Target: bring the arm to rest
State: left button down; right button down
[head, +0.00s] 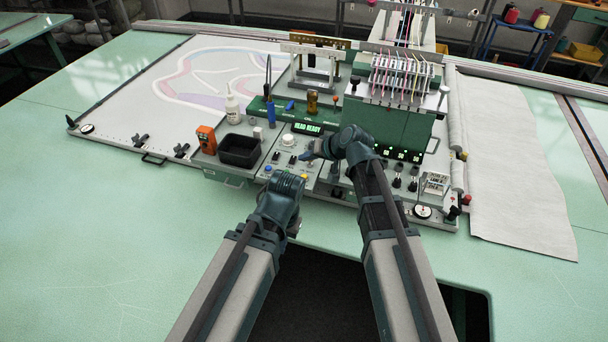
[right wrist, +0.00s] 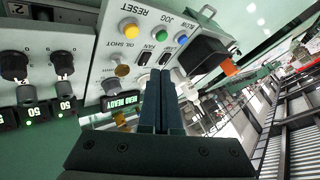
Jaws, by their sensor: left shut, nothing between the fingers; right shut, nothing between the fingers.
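My right gripper (head: 314,151) is over the control panel (head: 308,176), pointing left, just below the green "HEAD READY" display (head: 307,128). In the right wrist view its two fingers (right wrist: 160,90) are together with nothing between them, in front of the panel's switches. My left gripper (head: 285,190) is lower and to the left, at the panel's front edge. Its jaws are shut; its fingertips are mostly hidden by the wrist. I cannot tell whether either gripper touches the panel.
A black bin (head: 239,151), an orange device (head: 206,139) and a white bottle (head: 232,108) stand left of the panel. The tufting head (head: 392,118) with threads rises behind my right arm. The green table (head: 110,230) is clear at left.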

jog(key=s+d+f+n+g+h+b, duration=0.1)
jog(key=s+f, duration=0.3)
jog(key=s, duration=0.4)
jog(key=s+d+f+n+g+h+b, duration=0.1)
jog(key=s+d+f+g+h+b, duration=0.1)
jog(key=s, duration=0.7)
jog(key=s+d+f+n+g+h+b, duration=0.1)
jog(key=s+d+f+g+h+b, duration=0.1)
jog(key=s+f+h, duration=0.3)
jog(key=s+f+g+b, duration=0.1)
jog(key=s, duration=0.2)
jog(key=shift+s+d+f+g, duration=0.2)
jog(key=shift+s+f+g, duration=0.1)
jog(key=shift+s+f, duration=0.1)
